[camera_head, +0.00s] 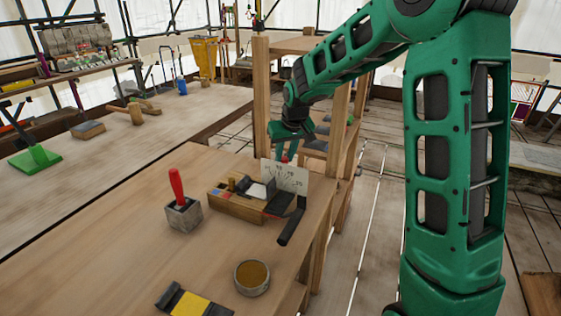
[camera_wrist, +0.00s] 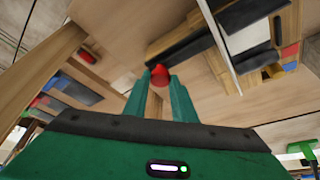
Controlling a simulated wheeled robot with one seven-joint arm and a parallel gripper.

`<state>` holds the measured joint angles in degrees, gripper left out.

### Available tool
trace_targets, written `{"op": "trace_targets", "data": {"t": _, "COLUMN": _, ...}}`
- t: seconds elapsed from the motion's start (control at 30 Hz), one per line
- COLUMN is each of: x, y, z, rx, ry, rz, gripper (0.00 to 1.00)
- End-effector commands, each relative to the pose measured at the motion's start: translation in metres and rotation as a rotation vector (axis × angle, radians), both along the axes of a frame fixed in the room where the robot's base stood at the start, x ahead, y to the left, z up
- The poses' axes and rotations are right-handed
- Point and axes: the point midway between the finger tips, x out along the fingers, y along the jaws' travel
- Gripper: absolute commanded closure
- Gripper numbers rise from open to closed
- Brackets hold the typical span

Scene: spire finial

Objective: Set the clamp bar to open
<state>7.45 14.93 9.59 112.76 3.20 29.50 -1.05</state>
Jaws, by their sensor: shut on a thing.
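The clamp device (camera_head: 238,207) is a wooden block with dark and coloured parts on the bench, with an upright pale scale card (camera_head: 288,176) at its back. A black bar (camera_head: 292,222) slants out at its right side. My gripper (camera_head: 285,156) is beyond the card, pointing down, partly hidden by it. In the wrist view my gripper's green fingers (camera_wrist: 160,90) are shut on a red knob (camera_wrist: 161,74). A dark bar (camera_wrist: 182,47) lies right beside the knob; I cannot tell whether they join. I cannot read the setting on the card.
A red-handled tool stands in a grey block (camera_head: 184,214) left of the device. A round tin (camera_head: 252,277) and a yellow-and-black item (camera_head: 190,303) lie nearer. A wooden shelf post (camera_head: 262,95) rises close behind my gripper. The bench's left middle is clear.

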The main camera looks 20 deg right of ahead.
Motion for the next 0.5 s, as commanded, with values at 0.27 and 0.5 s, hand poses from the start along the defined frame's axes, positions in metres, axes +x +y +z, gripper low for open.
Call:
{"op": "trace_targets", "data": {"t": 0.27, "x": 0.0038, "y": -0.005, "z": 0.0024, "rx": -0.003, "ry": -0.011, "rz": -0.01, "gripper": 0.67}}
{"op": "trace_targets", "data": {"t": 0.5, "x": 0.0024, "y": -0.0034, "z": 0.0016, "rx": -0.002, "ry": -0.008, "rz": -0.007, "gripper": 0.57}}
